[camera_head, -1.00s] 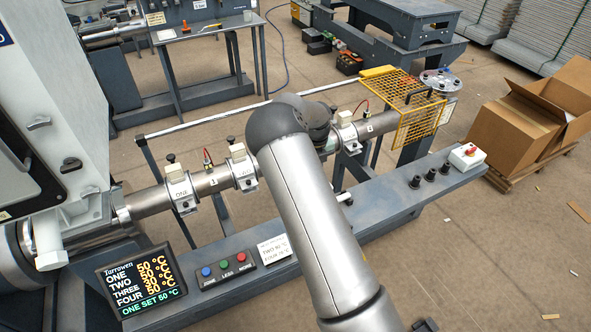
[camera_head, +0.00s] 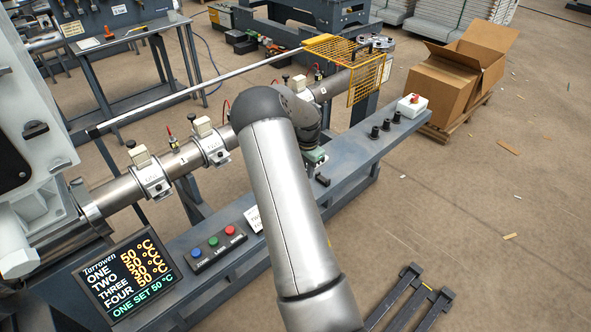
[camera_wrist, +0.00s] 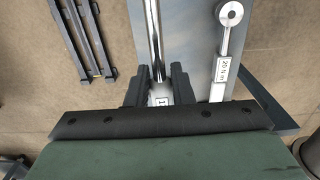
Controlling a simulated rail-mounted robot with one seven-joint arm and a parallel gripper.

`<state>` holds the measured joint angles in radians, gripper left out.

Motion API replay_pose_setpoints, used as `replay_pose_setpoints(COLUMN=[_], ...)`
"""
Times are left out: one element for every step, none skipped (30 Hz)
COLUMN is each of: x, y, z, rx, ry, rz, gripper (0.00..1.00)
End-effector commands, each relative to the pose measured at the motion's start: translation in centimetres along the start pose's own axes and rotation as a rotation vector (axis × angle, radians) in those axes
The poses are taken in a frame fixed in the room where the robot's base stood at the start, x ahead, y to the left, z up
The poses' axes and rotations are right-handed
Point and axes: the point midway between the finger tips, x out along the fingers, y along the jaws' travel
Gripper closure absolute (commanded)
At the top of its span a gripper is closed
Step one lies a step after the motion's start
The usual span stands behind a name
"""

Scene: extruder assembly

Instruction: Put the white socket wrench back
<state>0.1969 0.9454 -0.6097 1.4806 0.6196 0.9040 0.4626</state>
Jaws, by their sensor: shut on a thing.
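My gripper (camera_wrist: 155,76) is shut on a tool in the wrist view. The tool has a bright metal shaft (camera_wrist: 153,35) and a white part with a printed label (camera_wrist: 156,99), partly hidden between the dark fingers. It appears to be the white socket wrench; its far end is cut off at the top edge. A second white tool (camera_wrist: 222,62) with a round ring-like end and a "20 N m" tag lies just right of the gripper, apart from it. In the head view, my arm hides the fingers and the held tool; only part of the green gripper body (camera_head: 316,155) shows.
The grey bench (camera_head: 345,160) runs below the steel barrel (camera_head: 183,160) with its clamps. A yellow mesh guard (camera_head: 367,80) stands at its far end. The display (camera_head: 130,275), button box (camera_head: 217,247) and black knobs (camera_head: 385,125) sit on the bench. Dark bars (camera_head: 415,297) lie over open floor.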

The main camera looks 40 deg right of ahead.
Motion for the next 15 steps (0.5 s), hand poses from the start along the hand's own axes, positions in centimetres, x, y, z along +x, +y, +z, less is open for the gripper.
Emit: replay_pose_setpoints(x=[-0.09,-0.11,-0.11,-0.11,-0.11,-0.11,-0.1,-0.09,-0.06,-0.04,-0.01,0.09,0.26,0.45,0.73], y=[-0.02,-0.02,-0.03,-0.04,-0.04,-0.04,-0.05,-0.05,-0.06,-0.07,-0.07,-0.06,-0.06,-0.05,-0.04], z=[-0.03,-0.01,0.0,0.01,0.01,0.02,0.02,0.02,0.01,0.0,-0.02,-0.02,-0.01,0.0,0.0], rx=[-0.001,-0.001,-0.001,0.0,0.0,0.0,0.0,0.0,0.0,0.0,-0.001,-0.002,-0.002,-0.002,-0.001], ry=[0.001,0.001,0.001,0.0,0.0,0.0,0.0,0.0,0.0,0.0,0.0,0.0,0.0,0.0,0.0], rz=[-0.001,-0.001,-0.001,-0.001,-0.001,-0.001,-0.001,-0.001,-0.001,-0.001,-0.002,-0.001,0.0,0.0,0.0], gripper=[1.0,1.0,1.0,1.0,1.0,1.0,1.0,1.0,1.0,1.0,1.0,1.0,1.0,1.0,1.0])
